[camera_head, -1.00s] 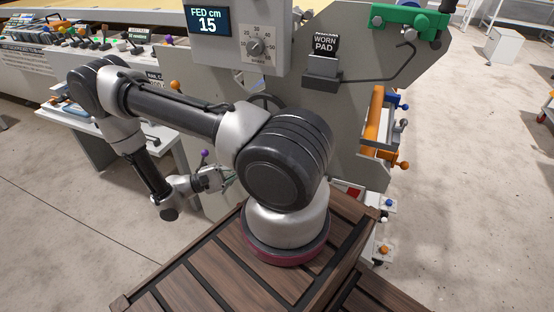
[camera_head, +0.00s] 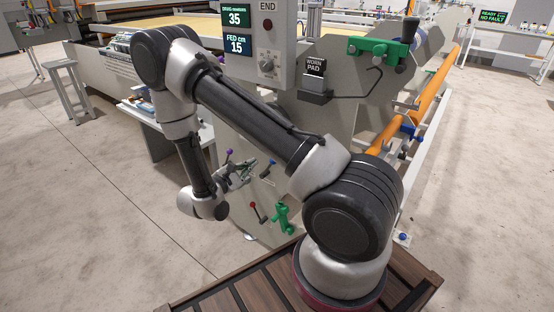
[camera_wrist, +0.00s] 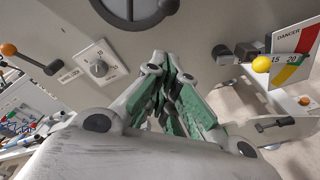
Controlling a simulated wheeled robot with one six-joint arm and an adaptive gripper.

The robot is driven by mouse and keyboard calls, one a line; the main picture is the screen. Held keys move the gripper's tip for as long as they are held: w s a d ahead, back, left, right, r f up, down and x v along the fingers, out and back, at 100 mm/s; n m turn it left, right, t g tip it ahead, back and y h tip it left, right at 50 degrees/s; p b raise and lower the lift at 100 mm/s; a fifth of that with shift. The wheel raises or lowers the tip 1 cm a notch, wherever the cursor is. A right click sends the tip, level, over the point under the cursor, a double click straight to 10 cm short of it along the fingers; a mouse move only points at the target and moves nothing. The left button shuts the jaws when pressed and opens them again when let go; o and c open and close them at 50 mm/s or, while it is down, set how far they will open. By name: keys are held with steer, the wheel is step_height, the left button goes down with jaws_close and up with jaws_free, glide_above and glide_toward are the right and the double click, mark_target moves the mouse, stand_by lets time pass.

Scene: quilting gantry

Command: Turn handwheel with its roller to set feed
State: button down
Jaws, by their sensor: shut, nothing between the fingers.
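In the wrist view the lower part of a dark-rimmed handwheel (camera_wrist: 133,18) shows at the top edge on the grey panel. A dark knob (camera_wrist: 168,7) sits at its right rim. My gripper (camera_wrist: 172,68) is below the wheel and pointed toward the panel. Its green-padded fingers are shut and empty, and I see no contact with the wheel. In the head view my gripper (camera_head: 247,168) is low in front of the grey machine end. My arm hides the handwheel there. The feed display (camera_head: 236,44) reads 15 cm.
A small dial (camera_wrist: 98,67) and an orange-knobbed lever (camera_wrist: 30,58) are left of my gripper. A yellow ball (camera_wrist: 261,64) by a coloured scale plate (camera_wrist: 295,55) is at right.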

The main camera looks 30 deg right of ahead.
steer(key=w+d+r, duration=0.1)
steer(key=w+d, duration=0.1)
steer(key=d, duration=0.6)
steer(key=shift+d+r+n, duration=0.25)
steer(key=shift+d+n, duration=0.1)
steer(key=shift+n, duration=0.05)
steer(key=shift+r, duration=0.1)
steer(key=shift+s+d+r, duration=0.15)
steer(key=shift+s+r, duration=0.2)
steer(key=shift+s, duration=0.3)
